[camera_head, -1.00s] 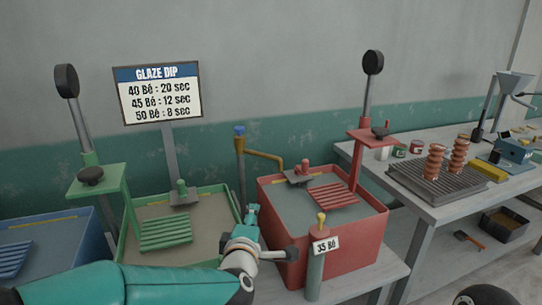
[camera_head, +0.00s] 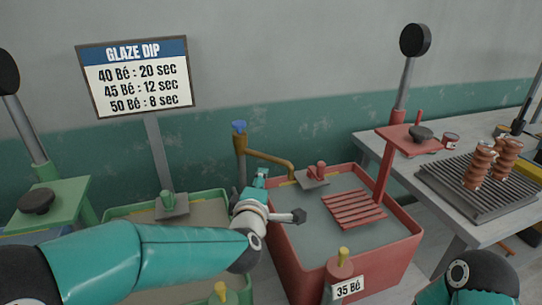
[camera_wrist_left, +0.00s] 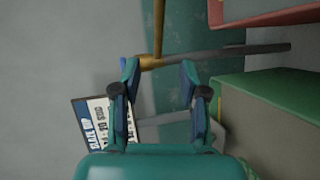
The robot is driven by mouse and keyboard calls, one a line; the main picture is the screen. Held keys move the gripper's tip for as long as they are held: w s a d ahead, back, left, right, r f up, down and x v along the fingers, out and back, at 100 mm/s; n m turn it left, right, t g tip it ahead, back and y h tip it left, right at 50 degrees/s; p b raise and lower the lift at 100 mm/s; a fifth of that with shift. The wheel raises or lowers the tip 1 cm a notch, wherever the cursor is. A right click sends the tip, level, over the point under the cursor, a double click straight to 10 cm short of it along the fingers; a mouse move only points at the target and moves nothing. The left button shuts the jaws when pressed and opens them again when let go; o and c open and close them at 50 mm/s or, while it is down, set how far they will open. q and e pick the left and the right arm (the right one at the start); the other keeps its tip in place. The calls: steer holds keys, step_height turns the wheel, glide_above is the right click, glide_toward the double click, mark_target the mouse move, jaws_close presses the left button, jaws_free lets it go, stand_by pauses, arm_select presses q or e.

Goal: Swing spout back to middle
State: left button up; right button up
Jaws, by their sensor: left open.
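The spout (camera_head: 265,156) is a brass pipe on an upright stand, with a blue knob (camera_head: 239,127) on top. Its arm points right, with its end over the back left corner of the red tub (camera_head: 330,262). My left gripper (camera_head: 260,179) reaches toward it from the front. In the left wrist view, turned sideways, my left gripper (camera_wrist_left: 159,68) is open and the brass pipe (camera_wrist_left: 157,35) shows between and beyond its fingertips. I cannot tell whether they touch. My right gripper is out of view; part of my right arm shows at the bottom right.
A green tub (camera_head: 205,205) stands left of the red one, partly behind my left arm. A glaze dip sign (camera_head: 137,76) stands behind it. A bench with a slatted rack (camera_head: 490,190) is at right. The red tub's lift post (camera_head: 384,178) rises at its right side.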

mark_target(271, 161)
arm_select(q)
steer(key=p+x, duration=0.5)
steer(key=x, duration=1)
steer(key=shift+w+d, duration=0.1)
steer(key=shift+w, duration=0.2)
jaws_close()
steer(key=shift+f, duration=0.1)
